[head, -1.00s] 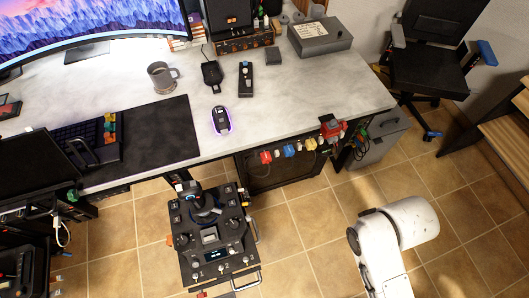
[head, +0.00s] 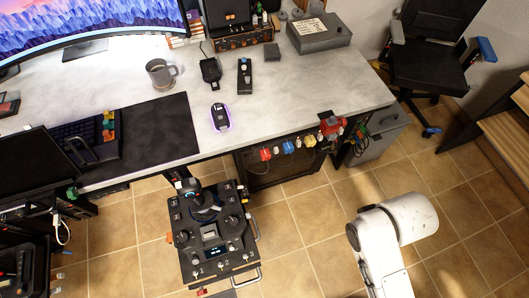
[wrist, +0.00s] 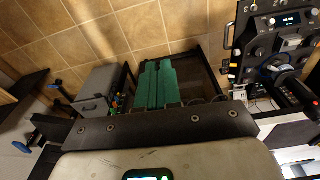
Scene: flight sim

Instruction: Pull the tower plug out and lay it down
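A row of coloured plugs hangs under the desk's front edge in the head view: a red plug (head: 266,155), a blue plug (head: 289,147) and a yellow plug (head: 311,144), with white ones between them. I cannot tell which is the tower plug. A dark tower-like case (head: 285,172) stands below the row, partly hidden. My gripper (wrist: 160,66) shows in the wrist view as two green fingers side by side with no clear gap, so it looks shut, with nothing visible between them. It is out of the head view, where only my white arm shows.
A larger red item (head: 331,127) hangs near the desk's right corner, beside cables and a grey cabinet (head: 378,137). A joystick panel (head: 214,236) stands in front of the desk. An office chair (head: 430,67) is at the right. Tiled floor (head: 310,220) is open between panel and arm.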

